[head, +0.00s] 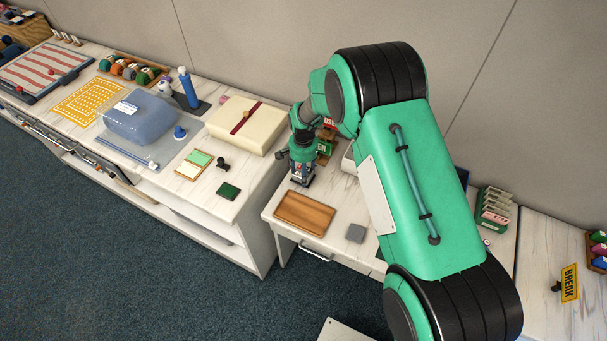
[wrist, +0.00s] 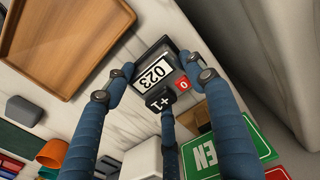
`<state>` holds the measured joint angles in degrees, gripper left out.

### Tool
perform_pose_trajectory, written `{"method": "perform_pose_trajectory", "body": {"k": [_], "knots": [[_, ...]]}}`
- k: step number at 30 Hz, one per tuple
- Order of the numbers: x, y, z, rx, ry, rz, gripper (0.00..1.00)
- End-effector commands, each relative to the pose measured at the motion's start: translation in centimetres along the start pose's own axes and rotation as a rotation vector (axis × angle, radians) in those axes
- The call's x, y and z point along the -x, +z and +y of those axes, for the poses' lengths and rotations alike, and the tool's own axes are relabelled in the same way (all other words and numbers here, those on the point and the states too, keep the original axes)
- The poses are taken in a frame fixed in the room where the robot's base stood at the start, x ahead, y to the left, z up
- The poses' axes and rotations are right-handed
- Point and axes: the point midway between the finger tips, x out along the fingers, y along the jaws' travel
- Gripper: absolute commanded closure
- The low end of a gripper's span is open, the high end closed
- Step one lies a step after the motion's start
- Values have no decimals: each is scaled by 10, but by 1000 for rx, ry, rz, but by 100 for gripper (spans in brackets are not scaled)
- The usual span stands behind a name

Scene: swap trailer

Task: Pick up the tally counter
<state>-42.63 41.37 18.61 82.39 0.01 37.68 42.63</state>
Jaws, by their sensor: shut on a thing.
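The tally counter (wrist: 160,75) is a small dark box in the wrist view, with a white display reading 023, a black +1 key and a red 0 key. My gripper (wrist: 158,80) has its blue padded fingers on both sides of the counter, shut on it. In the head view my gripper (head: 302,177) points down at the white desk, just behind a wooden tray, and mostly hides the counter. I cannot tell whether the counter touches the desk.
The wooden tray (head: 305,212) lies just in front of my gripper, with a grey square block (head: 356,233) to its right. A green sign (wrist: 212,150) and a red one stand close by. A cream box with a red ribbon (head: 248,124) is on the left counter.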

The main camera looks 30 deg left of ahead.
Motion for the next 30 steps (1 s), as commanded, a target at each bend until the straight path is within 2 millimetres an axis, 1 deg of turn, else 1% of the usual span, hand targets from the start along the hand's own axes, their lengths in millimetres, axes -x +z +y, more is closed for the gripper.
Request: {"method": "perform_pose_trajectory", "body": {"k": [1,6,11,24,30], "knots": [[8,-1,-1,0,-2,2,100],[28,1,1,0,-1,1,100],[29,19,17,0,-1,1,100],[37,79,69,0,-1,1,100],[39,101,88,0,-1,1,100]]}}
